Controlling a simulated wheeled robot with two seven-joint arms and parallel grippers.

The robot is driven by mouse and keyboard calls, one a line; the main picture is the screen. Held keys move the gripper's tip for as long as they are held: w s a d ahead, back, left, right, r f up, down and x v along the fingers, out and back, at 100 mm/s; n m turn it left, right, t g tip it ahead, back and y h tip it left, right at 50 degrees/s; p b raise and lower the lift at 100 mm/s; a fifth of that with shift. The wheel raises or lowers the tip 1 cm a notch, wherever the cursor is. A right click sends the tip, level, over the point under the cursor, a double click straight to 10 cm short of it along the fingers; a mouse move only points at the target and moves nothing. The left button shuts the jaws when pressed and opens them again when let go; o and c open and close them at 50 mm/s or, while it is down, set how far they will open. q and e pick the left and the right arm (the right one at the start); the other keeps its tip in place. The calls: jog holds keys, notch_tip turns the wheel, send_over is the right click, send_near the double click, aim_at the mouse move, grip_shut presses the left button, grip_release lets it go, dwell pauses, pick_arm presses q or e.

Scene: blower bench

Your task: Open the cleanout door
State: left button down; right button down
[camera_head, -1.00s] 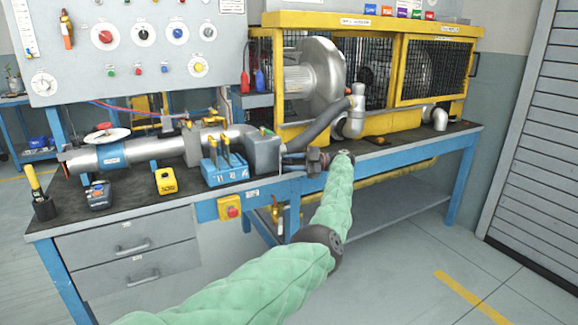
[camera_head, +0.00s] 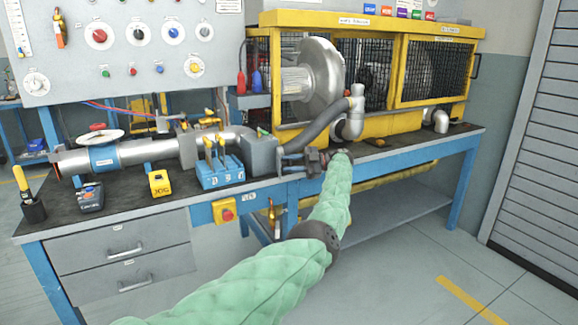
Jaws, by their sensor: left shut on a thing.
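My left gripper (camera_head: 285,159) is at the right side of a grey metal box (camera_head: 259,153) at the end of the pipe on the bench. Its jaws are shut on a small part at that side, which looks like the cleanout door's handle. The fingers and wrist hide most of this part, and I cannot tell how far the door stands open. My left arm's green sleeve reaches up from the bottom of the view. My right gripper is not in view.
A blue block with yellow-handled levers (camera_head: 220,168) stands left of the box. A yellow meter (camera_head: 160,183) and dark handheld device (camera_head: 90,196) lie at front left.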

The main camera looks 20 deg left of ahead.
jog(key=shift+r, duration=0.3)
pick_arm(q)
jog(key=c, duration=1)
grip_release()
jog(key=shift+c, duration=0.2)
